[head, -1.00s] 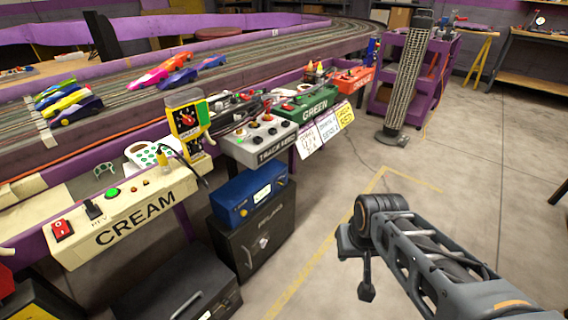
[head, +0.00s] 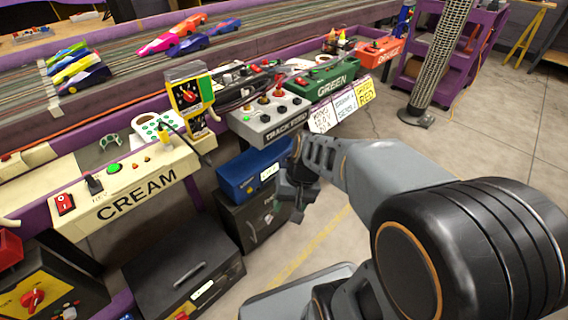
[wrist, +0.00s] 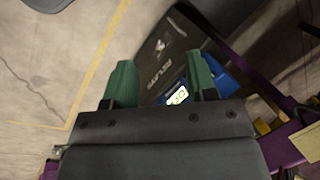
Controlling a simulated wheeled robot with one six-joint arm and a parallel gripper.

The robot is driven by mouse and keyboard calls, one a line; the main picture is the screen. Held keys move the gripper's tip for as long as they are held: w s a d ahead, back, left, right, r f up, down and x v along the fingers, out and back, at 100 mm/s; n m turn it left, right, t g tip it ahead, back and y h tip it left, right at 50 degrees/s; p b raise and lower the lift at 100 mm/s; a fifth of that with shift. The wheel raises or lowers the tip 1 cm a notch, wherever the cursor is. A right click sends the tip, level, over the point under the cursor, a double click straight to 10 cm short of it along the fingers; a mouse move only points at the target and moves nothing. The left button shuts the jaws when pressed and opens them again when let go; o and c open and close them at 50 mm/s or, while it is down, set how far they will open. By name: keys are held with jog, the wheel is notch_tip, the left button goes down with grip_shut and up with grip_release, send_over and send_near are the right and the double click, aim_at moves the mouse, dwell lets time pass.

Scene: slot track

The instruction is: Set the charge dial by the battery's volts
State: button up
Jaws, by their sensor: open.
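A blue battery box (head: 250,174) with a small display stands on a black case below the bench. In the wrist view its lit display (wrist: 177,96) shows between my gripper's green fingers, turned and too small to read surely. My gripper (head: 298,192) is open and empty, in front of the battery's right end in the head view; it also shows in the wrist view (wrist: 161,85). A red dial (head: 32,299) sits on a yellow panel at the lower left. Another red dial (head: 187,95) is on a yellow-and-black unit on the bench. I cannot tell which is the charge dial.
Written cards (head: 345,105) hang from the bench edge. The cream control box (head: 130,190) and grey track box (head: 268,120) line that edge. A black toolbox (head: 185,262) stands on the floor.

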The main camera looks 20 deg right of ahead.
jog(key=w+d+f+m+t+y+p, duration=0.1)
jog(key=w+f+m+t+y+p, duration=0.15)
jog(key=w+m+y, duration=0.3)
jog(key=w+d+f+m+t+y+p, duration=0.1)
jog(key=w+d+f+m+y+p, duration=0.15)
jog(key=w+m+y, duration=0.3)
jog(key=w+d+f+m+t+h+p, duration=0.45)
jog(key=d+f+m+t+h, duration=0.25)
jog(key=d+f+m+t, duration=0.7)
jog(key=w+a+r+m+g+b, duration=0.1)
jog(key=w+a+b, duration=0.2)
jog(key=w, duration=0.9)
jog(key=shift+w+a+r, duration=0.2)
jog(key=shift+a+r, duration=0.1)
jog(key=shift+a, duration=0.35)
jog(key=shift+b, duration=0.3)
jog(key=c, duration=0.9)
